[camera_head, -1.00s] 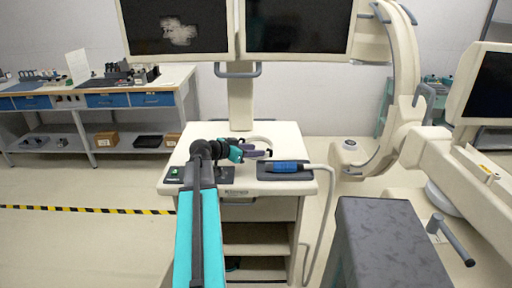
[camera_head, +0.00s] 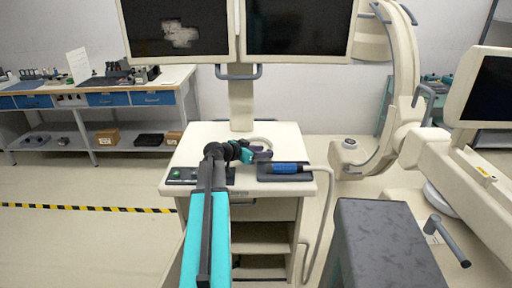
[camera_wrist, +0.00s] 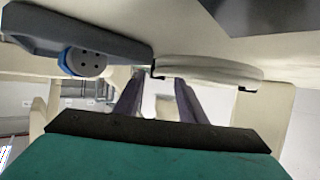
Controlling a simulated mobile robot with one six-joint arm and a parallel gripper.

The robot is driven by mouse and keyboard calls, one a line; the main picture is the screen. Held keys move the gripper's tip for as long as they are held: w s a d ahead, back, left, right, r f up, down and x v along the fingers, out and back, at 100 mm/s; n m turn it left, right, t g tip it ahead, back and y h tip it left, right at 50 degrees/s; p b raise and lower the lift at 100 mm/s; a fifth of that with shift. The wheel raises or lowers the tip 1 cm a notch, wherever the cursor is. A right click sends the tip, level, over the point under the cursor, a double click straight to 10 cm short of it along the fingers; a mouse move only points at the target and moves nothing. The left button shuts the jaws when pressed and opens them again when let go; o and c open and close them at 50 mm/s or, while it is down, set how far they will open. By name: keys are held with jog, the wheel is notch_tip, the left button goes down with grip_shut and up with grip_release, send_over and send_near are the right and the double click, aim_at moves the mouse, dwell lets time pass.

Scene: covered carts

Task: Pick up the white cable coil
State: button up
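The white cable coil (camera_head: 262,141) lies on the cart's top (camera_head: 291,134), seen as a pale ring just behind my gripper (camera_head: 260,153). In the wrist view, which looks upside down, the coil (camera_wrist: 215,70) is a flat pale band at the upper middle. My gripper's two dark purple fingers (camera_wrist: 160,95) point towards it and stand apart, with a gap between them. The right finger's tip overlaps the coil's near edge in the picture; I cannot tell whether they touch.
A blue-ended handheld probe (camera_head: 287,168) rests on a dark pad right of my gripper, its cable hanging over the cart's right side. A small panel with a green button (camera_head: 180,174) is at the left. Two monitors (camera_head: 297,28) stand behind. A grey-topped box (camera_head: 385,235) is front right.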

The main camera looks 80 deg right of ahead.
jog(key=shift+s+d+f, duration=0.2)
jog(key=shift+s+d, duration=0.1)
dwell(0.4)
grip_shut()
